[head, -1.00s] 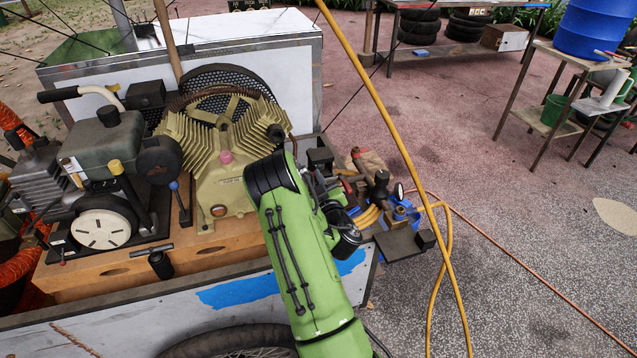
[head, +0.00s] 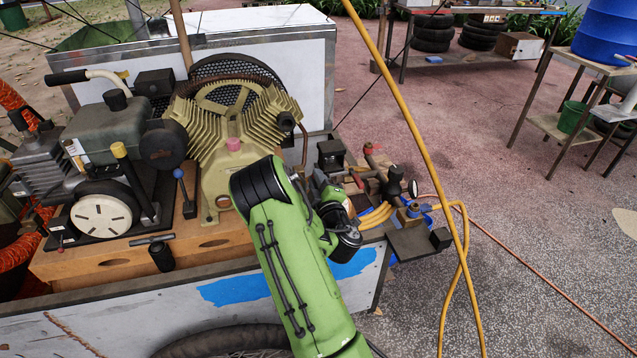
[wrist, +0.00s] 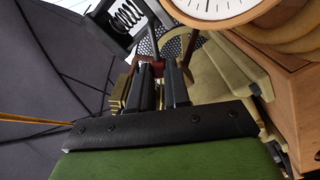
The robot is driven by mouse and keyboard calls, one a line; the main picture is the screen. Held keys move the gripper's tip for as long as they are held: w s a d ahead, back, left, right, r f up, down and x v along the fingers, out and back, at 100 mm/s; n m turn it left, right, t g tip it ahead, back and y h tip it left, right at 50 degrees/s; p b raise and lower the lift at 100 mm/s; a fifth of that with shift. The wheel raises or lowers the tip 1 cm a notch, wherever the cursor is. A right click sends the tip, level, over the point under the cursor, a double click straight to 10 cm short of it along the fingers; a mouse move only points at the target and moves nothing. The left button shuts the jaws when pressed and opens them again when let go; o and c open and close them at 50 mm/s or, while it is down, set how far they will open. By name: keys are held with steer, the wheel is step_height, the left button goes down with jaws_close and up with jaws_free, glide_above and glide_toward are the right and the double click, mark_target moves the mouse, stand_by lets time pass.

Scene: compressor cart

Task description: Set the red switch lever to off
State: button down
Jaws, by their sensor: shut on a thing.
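In the wrist view, my gripper (wrist: 160,82) points at the compressor cart, its two dark fingers close together. A small dark red piece (wrist: 152,63), which looks like the red switch lever, shows at the fingertips, and the fingers are shut on it. Most of it is hidden by the fingers, so I cannot tell its setting. In the head view, my green arm reaches over the cart's front edge and hides the fingertips and the lever.
The finned compressor (head: 228,130) stands just behind my arm, and an engine (head: 110,140) stands at left. A yellow hose (head: 421,130) crosses to the right of my arm. A white dial gauge (wrist: 215,6) and a wooden box (wrist: 300,90) are close at right in the wrist view.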

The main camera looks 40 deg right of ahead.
stand_by(0.4)
steer(key=c, duration=1.1)
jaws_free()
steer(key=shift+w+a, duration=0.1)
